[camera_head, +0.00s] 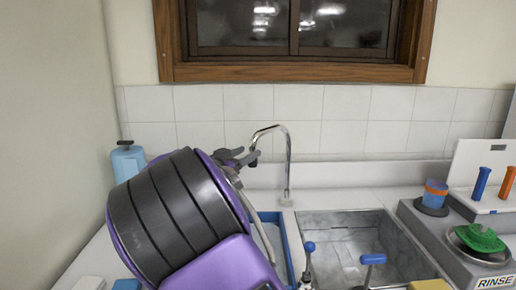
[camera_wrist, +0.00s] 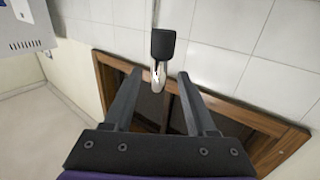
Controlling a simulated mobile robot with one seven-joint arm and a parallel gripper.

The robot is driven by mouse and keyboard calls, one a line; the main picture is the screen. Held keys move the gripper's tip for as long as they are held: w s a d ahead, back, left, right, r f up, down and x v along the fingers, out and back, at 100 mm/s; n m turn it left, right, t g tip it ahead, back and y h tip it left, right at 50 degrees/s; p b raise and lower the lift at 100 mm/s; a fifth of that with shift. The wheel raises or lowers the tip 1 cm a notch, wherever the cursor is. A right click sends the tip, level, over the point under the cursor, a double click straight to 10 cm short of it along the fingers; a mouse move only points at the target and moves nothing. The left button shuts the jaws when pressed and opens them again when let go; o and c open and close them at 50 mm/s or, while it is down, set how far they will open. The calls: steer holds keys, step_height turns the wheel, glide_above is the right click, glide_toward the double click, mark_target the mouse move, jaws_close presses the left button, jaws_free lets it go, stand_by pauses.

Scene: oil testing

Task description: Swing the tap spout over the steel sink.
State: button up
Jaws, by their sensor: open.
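The chrome tap spout (camera_head: 287,150) rises behind the basins and arches left. Its outlet end hangs near the blue-rimmed basin, to the left of the steel sink (camera_head: 395,235). My gripper (camera_head: 248,157) is beside the outlet end, its fingers dark grey and open. In the wrist view the spout's chrome part (camera_wrist: 158,76) and black end (camera_wrist: 163,44) appear in line with the gap between my gripper's fingers (camera_wrist: 159,73). I cannot tell whether the fingers touch it. My arm hides part of the left basin.
The blue-rimmed basin (camera_head: 287,246) lies left of the steel sink. Blue-handled items (camera_head: 372,259) stand at the sink's front. A blue bottle (camera_head: 127,160) is at the left wall. A grey unit with a green item (camera_head: 480,238) and a blue-orange cup (camera_head: 435,192) stand right. A window (camera_head: 295,40) is above.

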steer(key=x, duration=0.6)
steer(key=shift+w+d, duration=0.2)
steer(key=shift+w, duration=0.1)
jaws_close()
stand_by(1.1)
